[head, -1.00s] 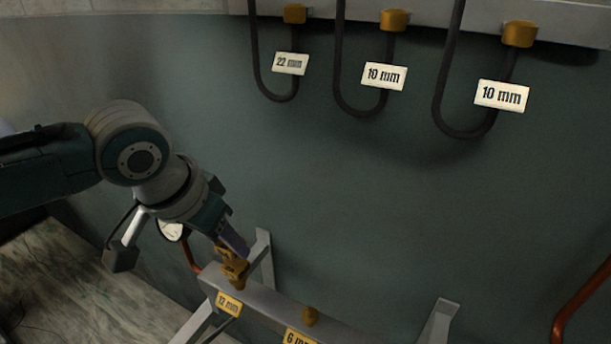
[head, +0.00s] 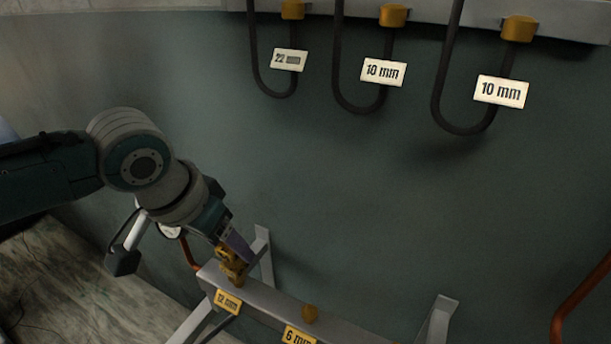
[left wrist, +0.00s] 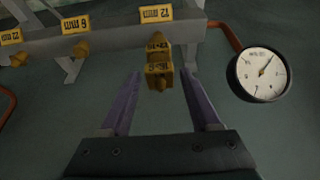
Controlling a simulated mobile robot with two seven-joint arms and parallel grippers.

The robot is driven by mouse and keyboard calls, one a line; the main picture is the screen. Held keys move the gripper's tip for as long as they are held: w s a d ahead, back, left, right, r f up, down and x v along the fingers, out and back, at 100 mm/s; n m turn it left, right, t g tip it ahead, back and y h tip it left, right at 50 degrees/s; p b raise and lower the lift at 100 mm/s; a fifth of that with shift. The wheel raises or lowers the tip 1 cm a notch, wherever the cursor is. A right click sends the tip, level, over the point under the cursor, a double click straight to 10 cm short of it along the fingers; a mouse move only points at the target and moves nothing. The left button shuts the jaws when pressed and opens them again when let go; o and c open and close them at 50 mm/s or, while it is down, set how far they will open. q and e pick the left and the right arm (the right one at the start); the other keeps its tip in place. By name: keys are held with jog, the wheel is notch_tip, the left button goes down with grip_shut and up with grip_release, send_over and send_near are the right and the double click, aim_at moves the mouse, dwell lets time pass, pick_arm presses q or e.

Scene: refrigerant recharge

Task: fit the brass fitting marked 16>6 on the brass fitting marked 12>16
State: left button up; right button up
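The brass fitting marked 16>6 (left wrist: 158,76) is in line with the brass fitting marked 12>16 (left wrist: 157,45) at the 12 mm port of the grey rail. The two seem to touch, with the 16>6 fitting outermost; how deeply they are seated cannot be told. Their markings are small and inverted in the left wrist view. My left gripper (left wrist: 161,74) has its purple fingers spread on either side of the outer fitting, with a visible gap on each side. In the head view the left gripper (head: 238,254) is at the brass stack (head: 231,264). My right gripper is in neither view.
The grey rail (head: 268,296) also carries a brass port by a 6 mm label (head: 300,335). A round gauge (left wrist: 262,74) stands close beside the left fingers. Dark hoses with 22 mm and 10 mm tags (head: 383,72) hang above. The wall between is clear.

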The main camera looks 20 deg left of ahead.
pick_arm(q)
jog(key=shift+o, duration=0.9)
jog(key=p+v, duration=0.1)
jog(key=v, duration=0.9)
jog(key=shift+p, duration=0.3)
jog(key=shift+r, duration=0.1)
notch_tip(320, 180, up, 6)
jog(key=p, duration=0.8)
